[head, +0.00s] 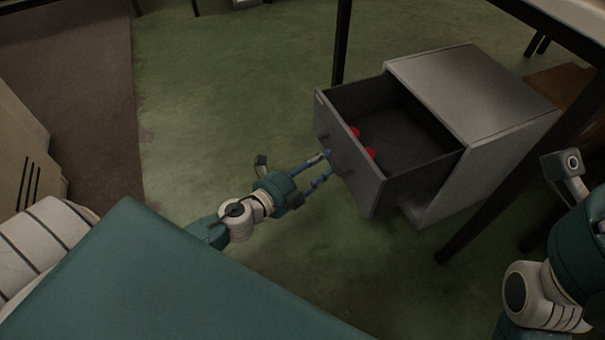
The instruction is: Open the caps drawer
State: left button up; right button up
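The caps drawer (405,127) is the top drawer of a grey metal cabinet (478,88) and stands pulled well out. Several red caps or similar small red items (369,152) lie inside, near the drawer's front. My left gripper (328,166) is at the drawer's front panel (334,140), by its dark handle. Its two blue fingers are apart. I cannot tell whether they grip the handle. My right arm shows at the right edge, but its gripper fingers are out of view.
A table with dark legs (342,42) stands over and beside the cabinet. A brown wooden item (560,85) is behind it at right. The green floor (220,80) left of the drawer is mostly clear. A beige cabinet (20,150) is at far left.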

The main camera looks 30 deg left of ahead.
pick_arm(q)
jog(key=v, duration=0.9)
jog(key=shift+s, duration=0.35)
jog(key=shift+a, duration=0.1)
